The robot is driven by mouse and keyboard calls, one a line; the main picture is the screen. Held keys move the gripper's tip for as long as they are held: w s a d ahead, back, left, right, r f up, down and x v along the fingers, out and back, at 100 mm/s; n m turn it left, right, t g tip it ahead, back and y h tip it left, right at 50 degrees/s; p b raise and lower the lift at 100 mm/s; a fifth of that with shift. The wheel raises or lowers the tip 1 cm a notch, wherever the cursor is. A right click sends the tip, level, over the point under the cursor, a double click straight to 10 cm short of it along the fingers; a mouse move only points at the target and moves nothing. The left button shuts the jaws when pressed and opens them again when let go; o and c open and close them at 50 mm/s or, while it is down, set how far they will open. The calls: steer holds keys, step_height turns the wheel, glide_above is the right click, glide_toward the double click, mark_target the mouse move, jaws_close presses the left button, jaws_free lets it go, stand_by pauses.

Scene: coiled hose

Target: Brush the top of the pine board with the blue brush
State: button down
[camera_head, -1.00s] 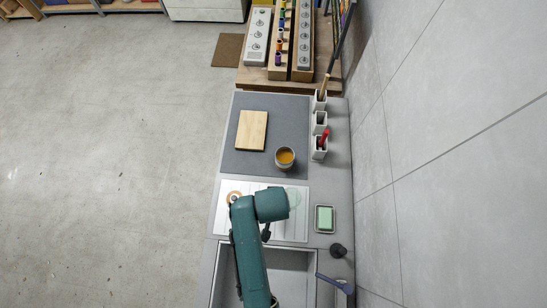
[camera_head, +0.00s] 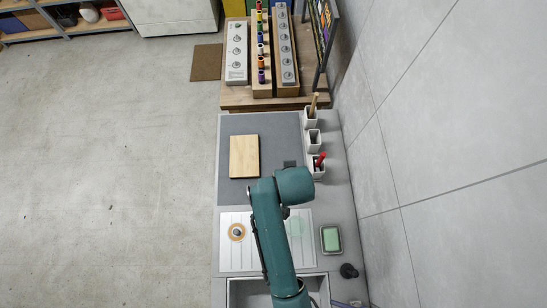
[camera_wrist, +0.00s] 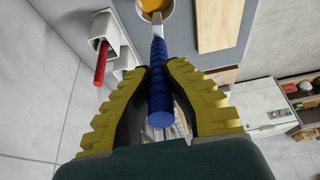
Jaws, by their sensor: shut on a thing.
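The pine board (camera_head: 244,156) lies flat on the dark grey mat; it also shows at the top right of the wrist view (camera_wrist: 216,24). My gripper (camera_wrist: 159,70) is shut on the blue brush (camera_wrist: 160,100), with its yellow fingers on either side of the ribbed handle. The brush's far end points at a cup with orange contents (camera_wrist: 152,5) at the top of the wrist view. I cannot tell whether the tip is in the cup or above it. The bristles are not clearly visible. In the head view my arm hides the brush and cup.
White holders stand along the wall side, one with a red-handled tool (camera_head: 319,160) and one with a wooden-handled tool (camera_head: 314,102). A green sponge in a dish (camera_head: 331,239) lies right of the white drainboard (camera_head: 235,257). The mat (camera_head: 233,124) is clear around the board.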

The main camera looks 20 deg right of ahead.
step_height(320, 180, down, 10)
steer(key=b, duration=0.4)
steer(key=shift+f, duration=0.15)
stand_by(0.6)
step_height(320, 180, up, 3)
steer(key=p, duration=0.3)
steer(key=shift+r+p, duration=0.55)
steer(key=shift+r, duration=2.2)
steer(key=shift+r, duration=2)
